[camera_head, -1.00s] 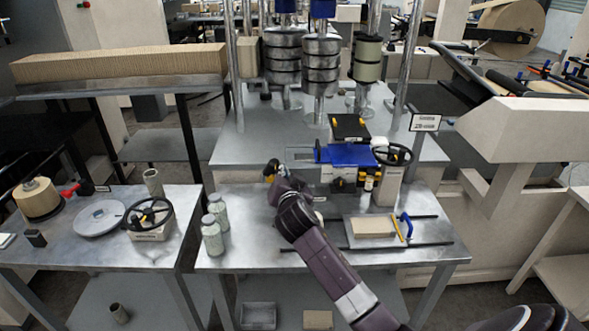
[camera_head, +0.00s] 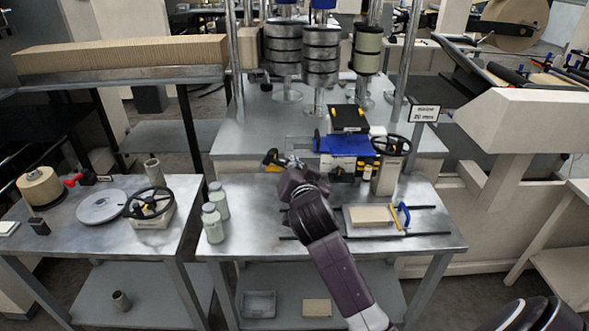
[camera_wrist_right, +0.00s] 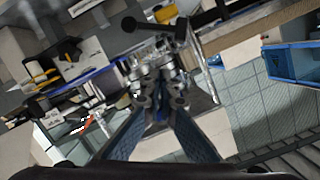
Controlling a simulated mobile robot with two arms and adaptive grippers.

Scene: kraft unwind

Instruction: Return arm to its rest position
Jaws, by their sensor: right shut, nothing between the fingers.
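My right arm comes in from the bottom of the head view and reaches over the middle metal table (camera_head: 270,240). Its gripper (camera_head: 293,163) is at the table's far side, small and partly hidden by my wrist. In the right wrist view the two fingers of the gripper (camera_wrist_right: 160,108) come together, with nothing held between them. A yellow-and-black item (camera_head: 271,158) is just left of the gripper in the head view; I cannot tell if they touch. My left gripper is not in view.
A blue device (camera_head: 345,146) and a handwheel (camera_head: 391,145) stand right of the gripper. Two pale jars (camera_head: 212,222) stand at the table's left. A tan block (camera_head: 369,216) lies right of my arm. Metal roller stacks (camera_head: 283,50) stand behind.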

